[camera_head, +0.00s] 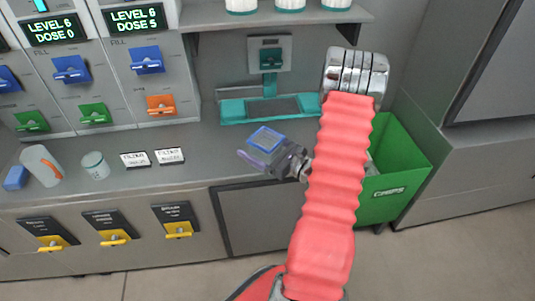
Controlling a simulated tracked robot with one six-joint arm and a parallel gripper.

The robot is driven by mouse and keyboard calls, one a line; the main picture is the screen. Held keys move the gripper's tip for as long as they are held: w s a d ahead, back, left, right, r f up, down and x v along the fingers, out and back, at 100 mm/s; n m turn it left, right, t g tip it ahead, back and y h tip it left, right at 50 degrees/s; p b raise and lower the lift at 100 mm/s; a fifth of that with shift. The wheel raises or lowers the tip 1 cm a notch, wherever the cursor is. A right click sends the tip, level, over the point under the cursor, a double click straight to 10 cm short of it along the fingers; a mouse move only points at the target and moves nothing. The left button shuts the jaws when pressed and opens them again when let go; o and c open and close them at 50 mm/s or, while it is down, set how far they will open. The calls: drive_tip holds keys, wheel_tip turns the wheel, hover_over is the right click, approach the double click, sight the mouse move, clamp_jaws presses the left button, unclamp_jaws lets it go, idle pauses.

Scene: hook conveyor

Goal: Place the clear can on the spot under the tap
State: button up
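My gripper (276,157) is at the end of my red-sleeved arm, over the front part of the grey counter. A small see-through, box-shaped thing with a blue rim, which looks like the clear can (265,139), sits between its fingers. The fingers appear shut on it, partly seen through it. The teal tap (271,60) is on the back wall panel. The can is apart from this tray. My arm covers the area right of the tray.
A white container (41,164), a small blue piece (15,178) and a white cup (95,165) stand at the counter's left. Two label plates (169,156) lie near the middle. A green bin (401,170) is at right. A shelf (270,17) with white vessels hangs above.

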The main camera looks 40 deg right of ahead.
drive_tip(key=shift+c, duration=0.4)
drive_tip(key=c, duration=1.3)
drive_tip(key=shift+o, duration=0.2)
drive_tip(key=shift+r, duration=0.15)
wheel_tip(320, 180, up, 10)
